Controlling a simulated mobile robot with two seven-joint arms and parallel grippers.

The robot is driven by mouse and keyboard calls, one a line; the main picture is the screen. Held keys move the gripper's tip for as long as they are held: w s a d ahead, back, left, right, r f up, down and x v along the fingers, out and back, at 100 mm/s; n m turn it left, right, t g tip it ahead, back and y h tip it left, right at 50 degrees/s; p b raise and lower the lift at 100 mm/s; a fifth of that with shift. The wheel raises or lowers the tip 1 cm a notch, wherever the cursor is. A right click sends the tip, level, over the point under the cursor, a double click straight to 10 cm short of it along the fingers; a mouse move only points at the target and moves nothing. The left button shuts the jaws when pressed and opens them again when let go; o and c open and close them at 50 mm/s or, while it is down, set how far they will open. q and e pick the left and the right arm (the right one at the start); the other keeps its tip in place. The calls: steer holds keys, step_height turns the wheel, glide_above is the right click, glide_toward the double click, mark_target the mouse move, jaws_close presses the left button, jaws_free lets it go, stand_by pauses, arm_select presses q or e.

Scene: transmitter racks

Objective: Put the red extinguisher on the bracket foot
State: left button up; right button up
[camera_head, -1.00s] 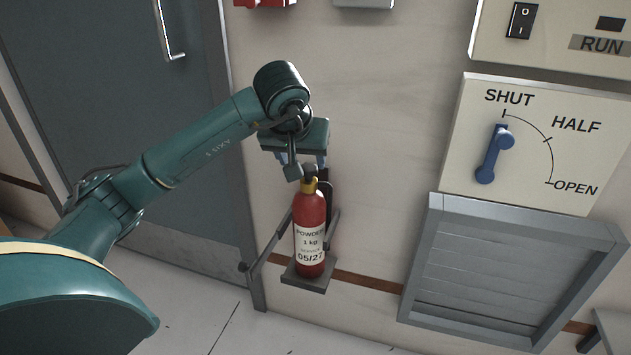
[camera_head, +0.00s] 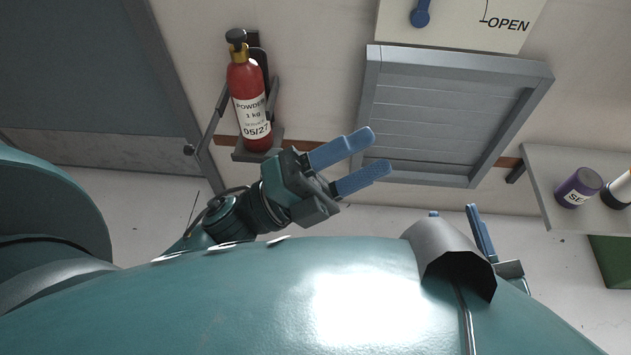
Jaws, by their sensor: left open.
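The red extinguisher (camera_head: 249,95) stands upright at the wall, with its black top, brass collar and white label facing me. It sits on the dark bracket foot (camera_head: 239,155), with the bracket's back and side arms around it. My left gripper (camera_head: 380,150) is below and right of the extinguisher, apart from it. Its two blue fingers are spread and empty, pointing right. My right gripper (camera_head: 453,210) is at lower right, mostly hidden behind my body. Its blue fingertips show apart with nothing seen between them.
A grey louvred vent (camera_head: 362,110) is on the wall right of the extinguisher, under the lever panel (camera_head: 460,35). A shelf (camera_head: 545,165) at right holds a purple can (camera_head: 578,188) and another container. A grey door (camera_head: 75,70) is at left.

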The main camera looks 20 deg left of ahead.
arm_select(q)
steer(key=a+f+n+t+y, duration=0.2)
steer(key=f+n+y, duration=0.2)
steer(key=n, duration=0.7)
steer(key=a+f+n+t+y, duration=0.2)
steer(key=n+y, duration=0.5)
steer(key=n, duration=0.4)
steer(key=shift+s+a+f+t, duration=0.2)
steer(key=shift+a+f+t, duration=0.2)
steer(key=shift+a+f, duration=0.4)
steer(key=shift+d+f, duration=0.15)
